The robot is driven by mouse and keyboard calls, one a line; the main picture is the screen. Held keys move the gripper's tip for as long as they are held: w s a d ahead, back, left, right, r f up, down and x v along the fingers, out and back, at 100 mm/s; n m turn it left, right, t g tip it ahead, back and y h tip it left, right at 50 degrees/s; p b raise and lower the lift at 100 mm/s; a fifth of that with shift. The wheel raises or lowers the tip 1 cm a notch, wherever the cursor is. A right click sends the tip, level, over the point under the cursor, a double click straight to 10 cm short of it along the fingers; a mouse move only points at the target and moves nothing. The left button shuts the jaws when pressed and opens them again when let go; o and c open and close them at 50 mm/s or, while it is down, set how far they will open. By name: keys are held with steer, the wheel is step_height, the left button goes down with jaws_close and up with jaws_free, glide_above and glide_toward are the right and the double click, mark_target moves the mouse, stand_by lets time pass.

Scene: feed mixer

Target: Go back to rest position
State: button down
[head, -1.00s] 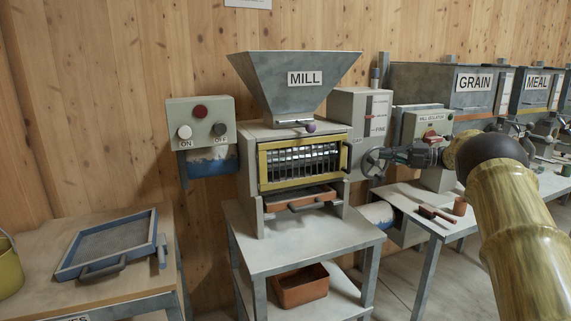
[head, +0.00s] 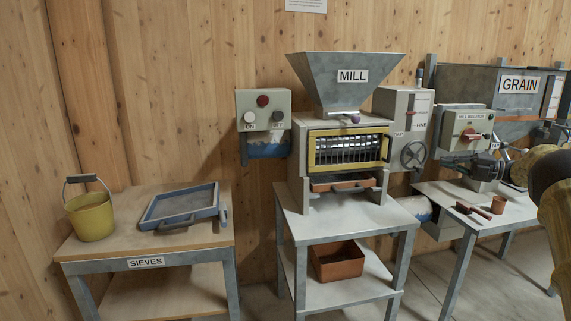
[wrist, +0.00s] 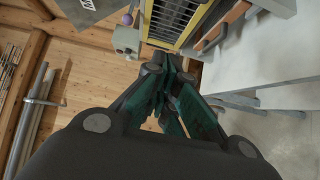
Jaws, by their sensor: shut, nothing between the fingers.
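My gripper (head: 485,167) shows at the right in the head view, at the end of my arm, in front of the grey mill isolator box (head: 467,130). In the wrist view my gripper (wrist: 172,85) has its dark green fingers together with nothing between them. The mill (head: 345,150), with its grey hopper and yellow-framed grille, stands left of my gripper in the head view. The mill's yellow frame (wrist: 178,22) shows beyond the fingers in the wrist view. I cannot tell the exact distance between them.
The mill's table (head: 350,222) carries an orange tray (head: 337,262) on its lower shelf. The sieves table (head: 150,238) at left holds a yellow bucket (head: 90,217) and a blue-framed sieve (head: 180,204). A right-hand table (head: 450,204) bears a brown cup (head: 498,205). A handwheel (head: 413,155) sits beside the mill.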

steer(key=w+a+f+m+t+h+p, duration=0.1)
steer(key=a+f+m+t+h, duration=0.2)
steer(key=f+m, duration=0.5)
steer(key=w+a+f+m+t+h+p, duration=0.15)
steer(key=a+f+m+t, duration=0.3)
steer(key=f, duration=0.75)
steer(key=s+a+f+m+g+h+p, duration=0.2)
steer(key=s+a+f+m+h, duration=0.25)
steer(key=s+f, duration=0.5)
steer(key=s+a+f+m+g+h+p, duration=0.1)
steer(key=s+a+f+m+h, duration=0.35)
steer(key=f, duration=0.85)
steer(key=s+a+f+m+g+p, duration=0.1)
steer(key=s+a+f+m+g, duration=0.15)
steer(key=s, duration=0.65)
steer(key=s+a+f+m+g, duration=0.2)
steer(key=s+a+f, duration=0.2)
steer(key=s, duration=0.5)
steer(key=s+a+f+m+g+p, duration=0.1)
steer(key=s+a+f+m+g, duration=0.2)
steer(key=s, duration=0.6)
steer(key=s+a+r+g+h+p, duration=0.1)
steer(key=s+a+g, duration=0.2)
steer(key=s, duration=1.1)
steer(key=s+a+r+m+g+h+p, duration=0.1)
steer(key=s+a+r+g, duration=0.1)
steer(key=s, duration=1.3)
steer(key=shift+a+g, duration=0.5)
steer(key=shift+a, duration=0.1)
